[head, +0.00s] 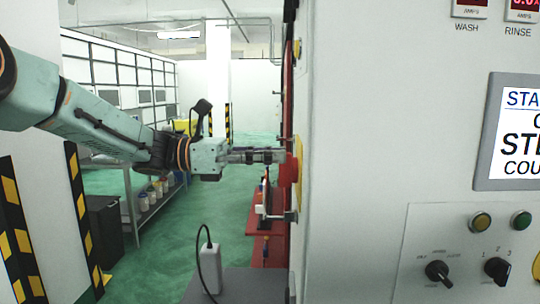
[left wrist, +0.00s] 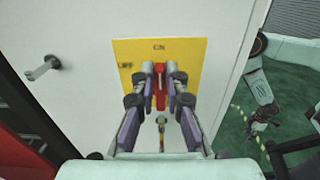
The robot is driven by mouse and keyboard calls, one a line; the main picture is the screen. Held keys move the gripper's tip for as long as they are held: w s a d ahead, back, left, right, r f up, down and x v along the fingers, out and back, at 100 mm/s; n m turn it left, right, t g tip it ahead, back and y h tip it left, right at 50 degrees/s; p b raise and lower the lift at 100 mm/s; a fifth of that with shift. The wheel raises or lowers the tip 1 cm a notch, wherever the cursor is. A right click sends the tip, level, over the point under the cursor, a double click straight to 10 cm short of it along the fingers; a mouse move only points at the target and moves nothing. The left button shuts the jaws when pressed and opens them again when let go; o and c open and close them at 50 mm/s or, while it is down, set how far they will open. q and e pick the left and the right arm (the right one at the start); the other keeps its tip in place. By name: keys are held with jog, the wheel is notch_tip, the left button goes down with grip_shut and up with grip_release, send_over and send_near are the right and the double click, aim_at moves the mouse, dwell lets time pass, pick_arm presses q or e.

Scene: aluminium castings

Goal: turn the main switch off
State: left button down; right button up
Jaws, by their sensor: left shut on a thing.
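The main switch is a red handle (left wrist: 159,88) on a yellow plate (left wrist: 190,55) on the side face of the cabinet. In the left wrist view the handle stands upright, towards the word ON at the plate's top; OFF is at the left. My left gripper (left wrist: 161,72) is shut on the red handle, one finger on each side. In the head view the left gripper (head: 281,156) reaches the yellow plate (head: 298,165) edge-on, and the handle is hidden. My right arm shows at the right of the left wrist view, its gripper (left wrist: 262,122) small and unclear.
The large pale cabinet (head: 385,130) fills the right, with a display (head: 515,135) and knobs (head: 438,272) on its front. A metal door handle (left wrist: 42,68) sticks out left of the plate. Shelving (head: 150,205) and striped posts stand left. Green floor lies between.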

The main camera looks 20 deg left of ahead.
dwell(0.4)
pick_arm(q)
jog(key=n, duration=0.1)
jog(key=n+b, duration=0.1)
jog(key=n, duration=0.1)
jog(key=shift+w+f, duration=0.1)
jog(key=shift+w, duration=0.25)
jog(key=n, duration=0.3)
jog(key=shift+w+a+f+n+b, duration=0.1)
jog(key=shift+w+a+n+b, duration=0.05)
jog(key=shift+w+n+b, duration=0.2)
jog(key=shift+w+a+f+n, duration=0.1)
jog(key=shift+w+n, duration=0.05)
jog(key=shift+n, duration=0.45)
jog(key=shift+w+f+n, duration=0.1)
jog(key=shift+n, duration=0.45)
jog(key=shift+w+f+n+p, duration=0.15)
jog(key=shift+n+p, duration=0.1)
jog(key=shift+n, duration=0.45)
jog(key=shift+w+f+n+p, duration=0.1)
jog(key=shift+n+p, duration=0.1)
jog(key=shift+n, duration=0.5)
